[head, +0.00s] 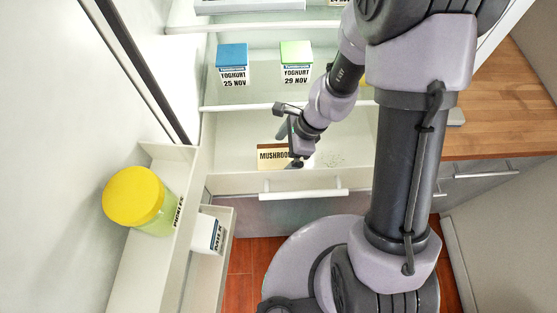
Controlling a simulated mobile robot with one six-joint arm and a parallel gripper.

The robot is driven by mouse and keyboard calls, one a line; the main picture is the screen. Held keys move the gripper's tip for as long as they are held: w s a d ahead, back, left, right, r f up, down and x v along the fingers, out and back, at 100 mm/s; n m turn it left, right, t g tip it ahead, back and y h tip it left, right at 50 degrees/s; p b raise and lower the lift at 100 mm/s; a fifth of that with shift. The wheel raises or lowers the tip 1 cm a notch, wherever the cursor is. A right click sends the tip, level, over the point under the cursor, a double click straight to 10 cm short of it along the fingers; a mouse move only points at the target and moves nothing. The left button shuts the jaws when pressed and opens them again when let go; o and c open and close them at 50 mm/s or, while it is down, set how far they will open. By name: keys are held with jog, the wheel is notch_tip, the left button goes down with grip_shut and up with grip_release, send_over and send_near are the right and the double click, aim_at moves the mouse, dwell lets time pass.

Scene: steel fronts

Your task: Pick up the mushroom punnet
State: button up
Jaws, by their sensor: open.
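The mushroom punnet (269,157) lies in the lower compartment of the open fridge, behind the drawer front with the white handle. My gripper (296,160) reaches down at the punnet's right end. It is open, and whether a finger touches the punnet cannot be told from this view.
Two yoghurt cartons, one blue-topped (232,62) and one green-topped (296,61), stand on the shelf above. A yellow-lidded jar (134,199) and a milk carton (207,234) sit in door racks at left. A wooden counter (508,112) is at right.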

jog(key=b+x, duration=0.3)
jog(key=x, duration=0.3)
jog(key=shift+w+a+f, duration=0.15)
jog(key=shift+f, duration=0.15)
jog(key=shift+r, duration=0.1)
jog(key=shift+c, duration=0.7)
jog(key=c, duration=1.5)
